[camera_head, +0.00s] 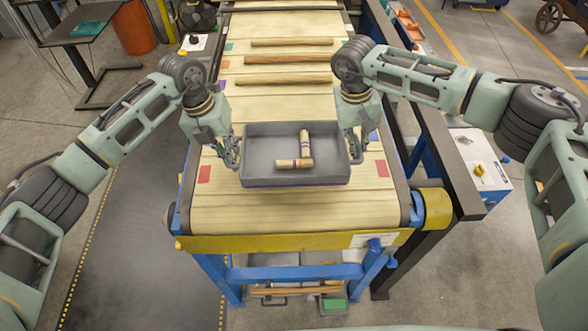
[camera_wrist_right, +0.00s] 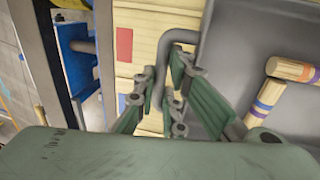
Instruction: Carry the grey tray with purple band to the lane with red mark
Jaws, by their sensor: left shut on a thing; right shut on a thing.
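The grey tray (camera_head: 265,145) with a purple band along its lower front edge is over the near end of the slatted belt. Two banded wooden pieces lie in it, one crosswise (camera_head: 290,164) and one lengthwise (camera_head: 305,143). My left gripper (camera_head: 234,158) is shut on the tray's left side. My right gripper (camera_head: 354,155) is shut on the right side; in the right wrist view its fingers (camera_wrist_right: 167,90) close around the tray's grey handle (camera_wrist_right: 178,36). Red marks lie left (camera_head: 204,174) and right (camera_head: 382,168) of the tray. I cannot tell whether the tray touches the belt.
Several long wooden rods (camera_head: 284,80) lie across the belt beyond the tray. Purple (camera_head: 220,84), orange (camera_head: 225,64) and teal (camera_head: 229,46) marks follow farther back on the left edge. A dark rail (camera_head: 440,165) runs along the right side.

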